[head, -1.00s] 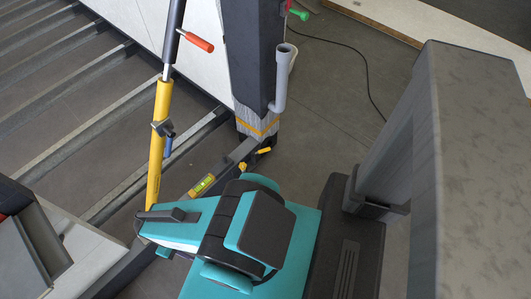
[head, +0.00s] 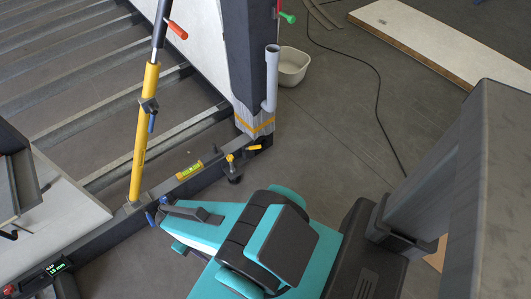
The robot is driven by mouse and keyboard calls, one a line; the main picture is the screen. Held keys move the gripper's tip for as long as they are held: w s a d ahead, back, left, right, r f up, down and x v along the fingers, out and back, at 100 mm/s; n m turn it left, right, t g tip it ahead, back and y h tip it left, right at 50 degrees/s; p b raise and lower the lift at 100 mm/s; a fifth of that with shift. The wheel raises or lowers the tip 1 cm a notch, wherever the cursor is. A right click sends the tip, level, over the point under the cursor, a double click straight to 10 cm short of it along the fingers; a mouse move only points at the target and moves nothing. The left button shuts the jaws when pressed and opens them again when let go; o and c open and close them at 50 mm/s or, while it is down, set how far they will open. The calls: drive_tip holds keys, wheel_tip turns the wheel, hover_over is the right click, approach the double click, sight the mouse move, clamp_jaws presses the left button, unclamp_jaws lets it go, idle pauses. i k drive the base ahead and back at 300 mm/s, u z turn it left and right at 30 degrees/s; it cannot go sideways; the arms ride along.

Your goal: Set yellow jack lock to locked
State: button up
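The yellow jack (head: 145,125) is a long, slightly tilted prop, yellow below and dark above, with an orange handle (head: 177,30) near its top. The lever's lock state cannot be told. The jack's foot stands on the dark frame beam (head: 110,230). My teal arm reaches in from the bottom. Its front end lies right of the jack's foot, below the blue lever in the picture. My gripper's fingers cannot be made out clearly.
A spirit level (head: 190,170) and small yellow-topped clamps (head: 230,160) sit along the beam. A dark post (head: 252,60) with a grey pipe (head: 271,80) stands behind. A white bucket (head: 292,68), a black cable (head: 376,110) and a pale board (head: 440,35) lie on the floor. A small display (head: 58,268) is lower left.

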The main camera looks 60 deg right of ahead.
sight(257, 147)
drive_tip(key=k, duration=0.85)
drive_tip(key=z, duration=3.75)
drive_tip(key=i, duration=0.05)
drive_tip(key=u, duration=2.4)
drive_tip(key=i, duration=0.75)
drive_tip(key=z, duration=0.1)
drive_tip(key=k, duration=0.2)
